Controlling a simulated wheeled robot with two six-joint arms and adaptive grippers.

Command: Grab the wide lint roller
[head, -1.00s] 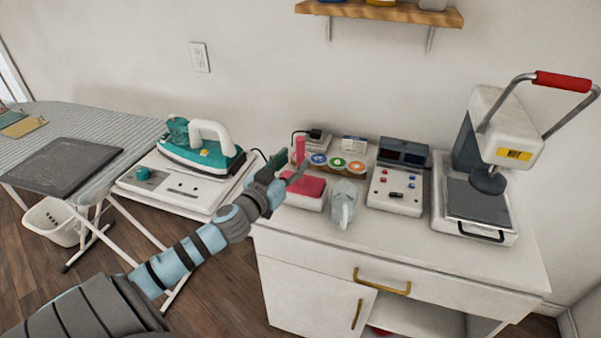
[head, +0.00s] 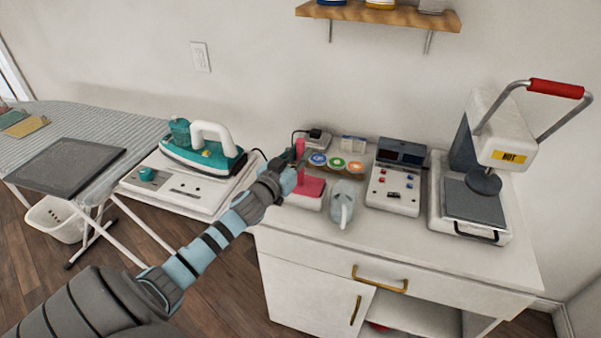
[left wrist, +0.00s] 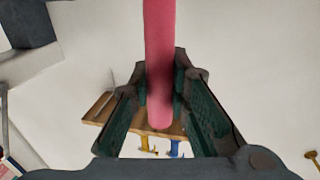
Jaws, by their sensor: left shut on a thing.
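The wide lint roller (head: 312,188) is pink and white and is at the left end of the white cabinet top, with its pink handle upright. My left gripper (head: 299,165) is at the handle, and its fingers are shut on it. In the left wrist view the pink handle (left wrist: 160,60) runs between the two dark green finger pads of my left gripper (left wrist: 161,100). I cannot tell whether the roller's base touches the cabinet top. My right gripper is not in view.
A grey jug (head: 342,203) stands close right of the roller. Several round colour-marked lids (head: 337,164) sit behind it. A control box (head: 395,185) and a heat press (head: 475,190) are farther right, and an iron (head: 200,150) is left. The cabinet front edge is clear.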

